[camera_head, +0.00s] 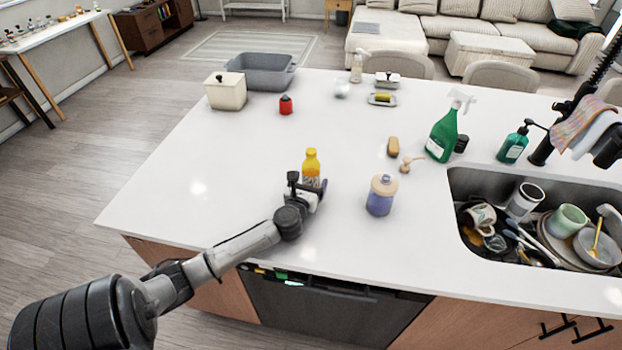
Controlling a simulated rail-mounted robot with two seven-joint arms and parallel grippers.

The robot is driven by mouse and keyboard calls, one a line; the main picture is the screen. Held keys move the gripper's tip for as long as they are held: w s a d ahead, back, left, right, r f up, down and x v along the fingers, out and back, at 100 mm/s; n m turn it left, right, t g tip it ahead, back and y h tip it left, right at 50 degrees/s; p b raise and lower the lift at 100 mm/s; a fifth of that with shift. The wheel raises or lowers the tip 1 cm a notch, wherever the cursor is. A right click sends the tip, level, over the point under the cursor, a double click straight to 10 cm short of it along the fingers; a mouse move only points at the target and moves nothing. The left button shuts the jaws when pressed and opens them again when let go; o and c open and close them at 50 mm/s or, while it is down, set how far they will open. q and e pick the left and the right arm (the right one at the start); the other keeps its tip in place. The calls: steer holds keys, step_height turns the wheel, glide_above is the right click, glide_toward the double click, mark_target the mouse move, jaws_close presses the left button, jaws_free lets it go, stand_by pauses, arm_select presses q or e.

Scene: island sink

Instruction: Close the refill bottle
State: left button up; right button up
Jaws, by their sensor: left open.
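A small yellow bottle (311,160), likely the refill bottle, stands upright on the white island counter, left of its middle. Its upper part is yellow-orange, and its lower part is partly hidden by my gripper. I cannot tell from here whether a separate cap is on it. My left gripper (308,186) reaches in from the lower left and is open, low at the near side of the bottle. I cannot tell whether its fingers are around or beside the bottle, or touching it. My right gripper is not in view.
A purple jar with a pale lid (381,195) stands right of the gripper. A red container (286,105), cream canister (226,91) and grey tub (262,71) stand farther back. A green spray bottle (442,135) is near the dish-filled sink (460,187). The counter's left front is clear.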

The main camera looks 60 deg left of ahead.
arm_select(q)
steer(key=v, duration=0.9)
steer(key=shift+p, duration=0.4)
steer(key=shift+v, duration=0.95)
